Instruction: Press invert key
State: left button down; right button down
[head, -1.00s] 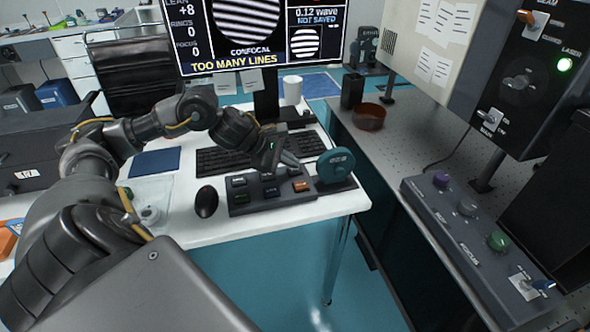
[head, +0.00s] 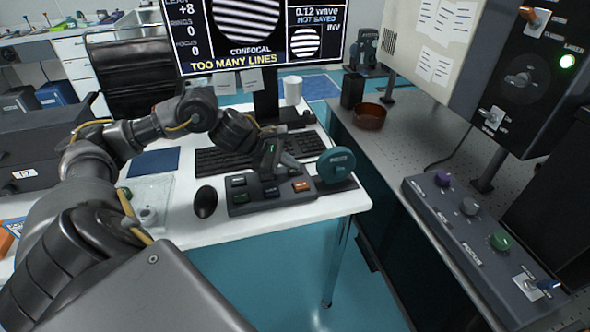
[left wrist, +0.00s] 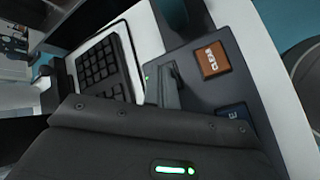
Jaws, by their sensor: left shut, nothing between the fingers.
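A dark key box (head: 255,206) with several keys sits at the desk's front edge. An orange key (head: 301,186) is at its front right, with a blue key (head: 271,191) and a green key (head: 239,197) to its left. My left gripper (head: 293,165) is shut and empty, pointing down over the back right of the box and hiding part of the back row. In the left wrist view the orange key (left wrist: 212,60) and part of the blue key (left wrist: 232,111) show beside the fingers. The invert key's label cannot be read. The monitor (head: 245,28) shows stripes, "TOO MANY LINES" and "INV".
A teal round knob (head: 336,165) stands right of the box. A keyboard (head: 222,160) lies behind it and a black mouse (head: 205,201) to its left. A white cup (head: 292,91) stands farther back. A knob panel (head: 470,230) is on the table at right.

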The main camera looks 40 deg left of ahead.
aim_at(291, 171)
pick_arm(q)
jog(key=shift+r+p, duration=0.5)
jog(key=shift+r, duration=0.3)
jog(key=shift+r, duration=0.1)
notch_tip(291, 171, up, 5)
jog(key=p, duration=0.3)
jog(key=shift+p, duration=0.3)
dwell(0.7)
